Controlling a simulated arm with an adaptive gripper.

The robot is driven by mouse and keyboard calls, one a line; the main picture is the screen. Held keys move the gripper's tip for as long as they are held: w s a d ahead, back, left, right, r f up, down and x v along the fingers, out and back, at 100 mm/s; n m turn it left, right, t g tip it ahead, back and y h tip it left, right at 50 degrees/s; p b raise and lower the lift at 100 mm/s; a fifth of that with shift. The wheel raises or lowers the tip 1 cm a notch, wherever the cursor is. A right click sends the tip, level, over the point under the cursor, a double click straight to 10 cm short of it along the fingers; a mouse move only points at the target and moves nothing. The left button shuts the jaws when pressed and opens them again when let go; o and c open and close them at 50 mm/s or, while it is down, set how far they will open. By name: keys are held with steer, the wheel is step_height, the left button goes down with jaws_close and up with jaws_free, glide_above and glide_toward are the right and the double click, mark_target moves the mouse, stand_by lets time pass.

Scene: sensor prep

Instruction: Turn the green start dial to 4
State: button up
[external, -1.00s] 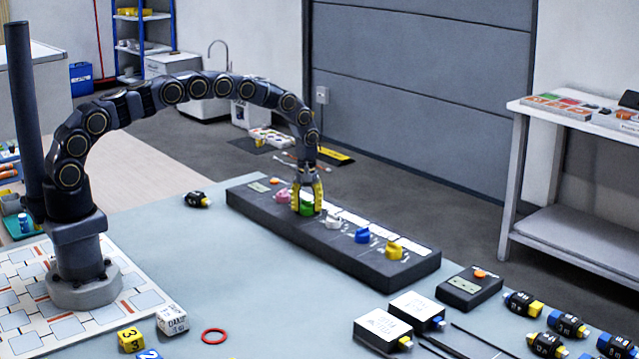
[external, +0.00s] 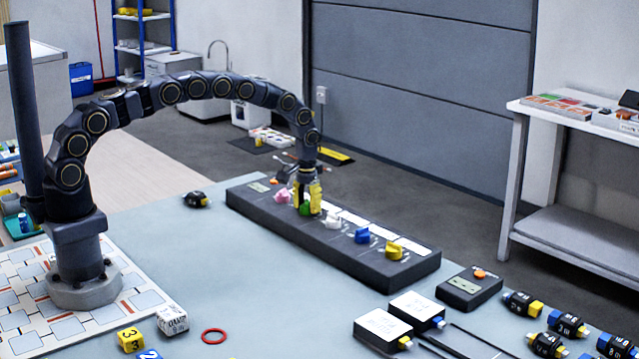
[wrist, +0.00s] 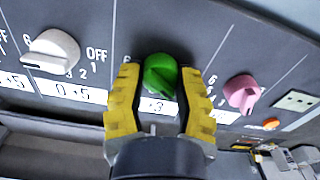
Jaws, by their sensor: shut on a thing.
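The green dial (wrist: 160,76) is on the dark panel (wrist: 215,40), between the yellow fingers of my gripper (wrist: 158,84) in the wrist view. The gripper is shut on it. In the external view my gripper (external: 308,203) reaches down onto the panel (external: 350,260), and a little of the green dial (external: 305,209) shows between the fingers. A "6" shows beside the dial and a label reading "+3" is partly visible below it. My fingers hide the rest of its scale, so its setting cannot be read.
A white dial (wrist: 50,50) is left of the green one in the wrist view, and a pink dial (wrist: 242,93) is right, close to a finger. Blue (external: 361,236) and yellow (external: 394,250) dials are farther along the panel.

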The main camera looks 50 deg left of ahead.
steer(key=m, duration=0.4)
steer(key=shift+f+m, duration=0.1)
steer(key=shift+m, duration=0.2)
steer(key=m, duration=0.3)
steer(key=shift+m, duration=0.4)
steer(key=m, duration=0.4)
steer(key=shift+m, duration=2)
steer(key=o, duration=1.2)
steer(key=shift+c, duration=0.2)
